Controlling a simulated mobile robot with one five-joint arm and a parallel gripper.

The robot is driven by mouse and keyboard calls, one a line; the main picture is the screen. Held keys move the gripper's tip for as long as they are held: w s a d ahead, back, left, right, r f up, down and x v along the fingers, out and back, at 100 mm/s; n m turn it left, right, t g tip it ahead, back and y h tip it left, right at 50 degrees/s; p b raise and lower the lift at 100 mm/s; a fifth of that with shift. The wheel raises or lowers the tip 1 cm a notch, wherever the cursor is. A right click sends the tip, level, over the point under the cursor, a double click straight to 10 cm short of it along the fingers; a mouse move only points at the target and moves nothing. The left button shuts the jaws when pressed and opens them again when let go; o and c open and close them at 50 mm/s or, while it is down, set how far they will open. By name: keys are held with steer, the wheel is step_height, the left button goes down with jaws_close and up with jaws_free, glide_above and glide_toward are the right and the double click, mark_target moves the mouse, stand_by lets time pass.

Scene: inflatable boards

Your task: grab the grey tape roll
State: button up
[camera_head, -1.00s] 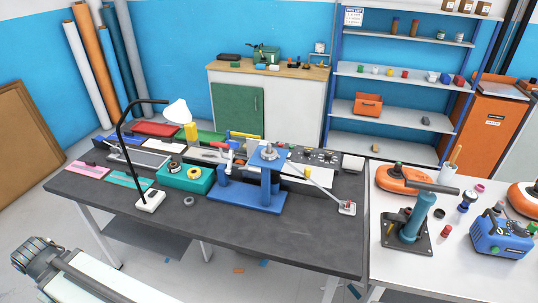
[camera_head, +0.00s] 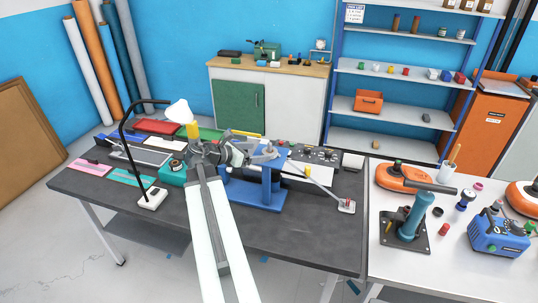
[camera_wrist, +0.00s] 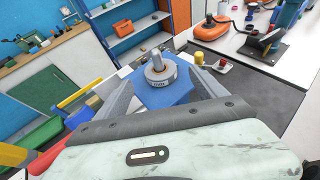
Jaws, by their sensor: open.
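A grey ring-shaped roll with a printed label (camera_wrist: 160,74) sits around an upright metal post on top of the blue press (camera_wrist: 155,96) in the wrist view. My gripper (camera_wrist: 158,84) is open, with one finger on each side of the roll in that picture; I cannot tell how far short of it the tips are. In the head view, my gripper (camera_head: 264,152) is above the workbench, beside the top of the blue press (camera_head: 268,185). The spot on the bench where a small dark grey ring lay earlier is hidden behind my arm.
A black lamp (camera_head: 152,199) stands left of my arm, its white shade close to my wrist. A teal box (camera_head: 172,174) is partly hidden. A white table (camera_head: 400,270) with a teal pump and orange items is at right. The dark bench front (camera_head: 310,245) is clear.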

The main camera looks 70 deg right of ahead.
mark_target(268, 151)
steer(key=b+x, duration=0.2)
steer(key=x, duration=0.4)
steer(key=shift+d, duration=0.15)
steer(key=c, duration=1.5)
step_height(268, 151, up, 10)
steer(key=p, duration=1)
